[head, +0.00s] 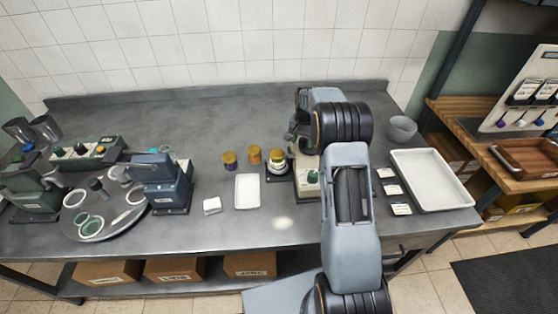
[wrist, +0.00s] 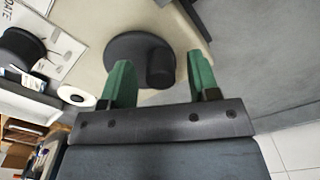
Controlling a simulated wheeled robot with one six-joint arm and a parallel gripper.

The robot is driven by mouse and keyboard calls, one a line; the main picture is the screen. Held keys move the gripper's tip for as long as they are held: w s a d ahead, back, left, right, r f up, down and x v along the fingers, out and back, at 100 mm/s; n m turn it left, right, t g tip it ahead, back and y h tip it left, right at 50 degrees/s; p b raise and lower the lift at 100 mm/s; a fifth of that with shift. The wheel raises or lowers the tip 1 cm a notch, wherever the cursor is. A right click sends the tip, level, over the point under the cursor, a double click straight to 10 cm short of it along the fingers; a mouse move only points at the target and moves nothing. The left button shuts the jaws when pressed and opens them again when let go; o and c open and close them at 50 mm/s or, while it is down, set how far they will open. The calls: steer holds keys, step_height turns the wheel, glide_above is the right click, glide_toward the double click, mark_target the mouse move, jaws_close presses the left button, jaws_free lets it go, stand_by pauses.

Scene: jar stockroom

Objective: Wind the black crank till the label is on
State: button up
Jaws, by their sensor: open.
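The black crank (wrist: 130,50) shows in the wrist view as a round disc with a stubby knob (wrist: 160,70) on the side of a beige machine. My gripper (wrist: 161,75) is open, with its green fingers on either side of the knob; I cannot tell whether they touch it. In the head view the beige labelling machine (head: 308,184) stands partly behind my arm, which hides the crank and my gripper. A jar with a yellow lid (head: 277,156) stands at the machine's left side; I cannot make out its label.
A larger white tray (head: 430,180), small label cards (head: 391,188) and a grey bowl (head: 401,128) are at right.

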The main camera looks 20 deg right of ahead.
steer(key=shift+r+p, duration=2.6)
steer(key=shift+r, duration=1.45)
steer(key=shift+f+n, duration=0.3)
steer(key=shift+n, duration=0.1)
steer(key=shift+s+a+f+n, duration=0.2)
steer(key=shift+s+f+n, duration=0.1)
steer(key=shift+s+f, duration=0.65)
steer(key=s+a+r+n+t+b, duration=0.1)
steer(key=s+a+r, duration=0.3)
steer(key=s, duration=0.5)
steer(key=s+a+r+n+t+b, duration=0.1)
steer(key=s+r, duration=0.4)
steer(key=s, duration=0.5)
steer(key=s+a+r+n+t, duration=0.2)
steer(key=s+a+r+n, duration=0.2)
steer(key=s, duration=0.5)
steer(key=a, duration=0.2)
steer(key=shift+s+a+r+n+t+b, duration=0.2)
steer(key=shift+a+n+t+b, duration=0.1)
steer(key=shift+t+b, duration=0.1)
